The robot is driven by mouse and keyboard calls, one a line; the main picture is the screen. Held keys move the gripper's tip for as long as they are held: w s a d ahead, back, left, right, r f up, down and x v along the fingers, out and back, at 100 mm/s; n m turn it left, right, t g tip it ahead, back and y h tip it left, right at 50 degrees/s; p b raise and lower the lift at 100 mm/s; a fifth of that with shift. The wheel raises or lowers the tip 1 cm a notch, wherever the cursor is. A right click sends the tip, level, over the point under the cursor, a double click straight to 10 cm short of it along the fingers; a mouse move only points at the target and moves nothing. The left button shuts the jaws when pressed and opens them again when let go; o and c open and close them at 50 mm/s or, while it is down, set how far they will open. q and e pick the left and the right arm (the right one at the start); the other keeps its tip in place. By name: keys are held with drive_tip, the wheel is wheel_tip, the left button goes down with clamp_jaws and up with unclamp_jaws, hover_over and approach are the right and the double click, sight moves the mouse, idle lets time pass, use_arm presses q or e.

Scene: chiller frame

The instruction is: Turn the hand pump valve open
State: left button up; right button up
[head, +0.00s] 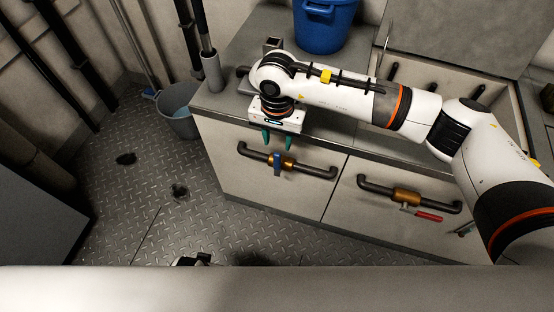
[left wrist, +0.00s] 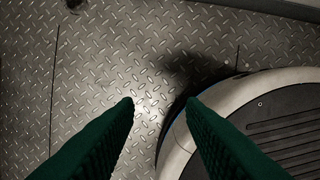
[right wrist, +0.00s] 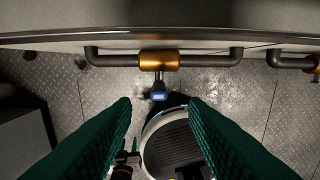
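Two pipe valves are on the cabinet front. The left one has a brass body (right wrist: 159,61) and a blue handle (head: 277,160), which sticks out across its dark pipe and also shows in the right wrist view (right wrist: 158,92). The right one has a brass body (head: 405,195) and a red lever (head: 428,216) pointing right, roughly along its pipe. I cannot tell from labels which is the hand pump valve. My right gripper (head: 277,139) is open and empty, just above the blue-handled valve and apart from it. My left gripper (left wrist: 163,102) is open and empty over the floor.
A blue bucket (head: 325,25) stands on the grey counter (head: 246,57) beside an open-lidded basin. A grey bucket (head: 178,115) and upright pipes are at the left. The metal plate floor (head: 130,195) before the cabinet is mostly clear.

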sight(277, 161)
wheel_tip(277, 161, down, 9)
drive_tip(key=shift+f+b, duration=0.15)
drive_tip(key=shift+b, duration=0.15)
use_arm(q)
drive_tip(key=shift+w+r, duration=0.3)
drive_tip(key=shift+r, duration=0.25)
drive_tip(key=shift+w+r, duration=0.3)
drive_tip(key=shift+r, duration=0.25)
use_arm(e)
drive_tip(key=shift+f, duration=0.5)
clamp_jaws()
